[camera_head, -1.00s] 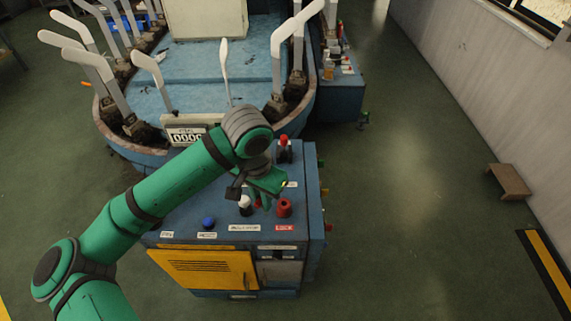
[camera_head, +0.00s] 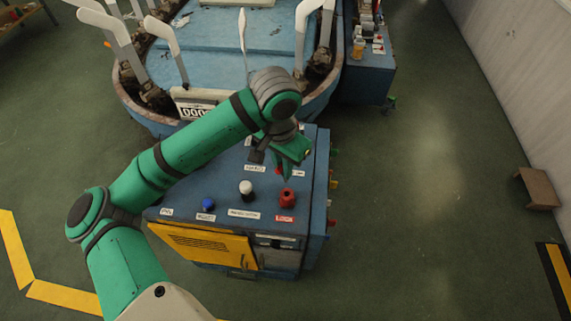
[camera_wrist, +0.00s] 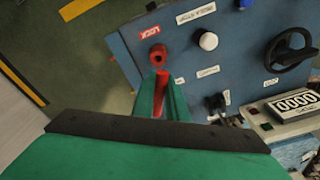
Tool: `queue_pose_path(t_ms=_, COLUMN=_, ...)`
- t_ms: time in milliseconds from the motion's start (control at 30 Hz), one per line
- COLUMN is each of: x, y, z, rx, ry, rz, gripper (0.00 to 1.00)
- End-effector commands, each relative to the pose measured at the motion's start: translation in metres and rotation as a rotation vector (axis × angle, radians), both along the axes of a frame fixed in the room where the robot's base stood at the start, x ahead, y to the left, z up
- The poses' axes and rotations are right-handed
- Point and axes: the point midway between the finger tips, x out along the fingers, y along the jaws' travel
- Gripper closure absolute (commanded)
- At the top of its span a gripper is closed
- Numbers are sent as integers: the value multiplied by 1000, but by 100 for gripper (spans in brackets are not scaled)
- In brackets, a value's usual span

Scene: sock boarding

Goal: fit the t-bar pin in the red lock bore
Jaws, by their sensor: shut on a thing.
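The red lock bore (camera_head: 287,198) is a short red collar with a dark hole, on the blue console top behind the red LOCK label. It also shows in the wrist view (camera_wrist: 157,56), its hole facing up. My gripper (camera_head: 287,172) is above and just behind the bore. In the wrist view its green fingers (camera_wrist: 160,98) are shut on the red t-bar pin (camera_wrist: 162,82). The pin's visible end points toward the bore and looks close to it but apart. The rest of the pin is hidden by the fingers; the height gap cannot be judged.
On the console (camera_head: 232,203), a white knob (camera_head: 246,188) stands left of the bore and a blue knob (camera_head: 208,205) farther left. The wrist view shows a black handwheel (camera_wrist: 290,49) and a counter display (camera_wrist: 292,103). A round blue machine with white paddles stands behind.

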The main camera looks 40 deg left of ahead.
Motion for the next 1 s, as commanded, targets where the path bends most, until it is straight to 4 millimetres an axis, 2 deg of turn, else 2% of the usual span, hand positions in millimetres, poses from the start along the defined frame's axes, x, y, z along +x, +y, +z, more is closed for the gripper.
queue_pose_path(t_ms=167, x=0, y=-2, z=-8, rx=-12, ry=3, rz=-3, gripper=100)
queue_pose_path(t_ms=700, x=0, y=-2, z=-50, rx=-10, ry=3, rz=-5, gripper=100)
queue_pose_path(t_ms=1000, x=0, y=-3, z=-58, rx=-10, ry=3, rz=-6, gripper=100)
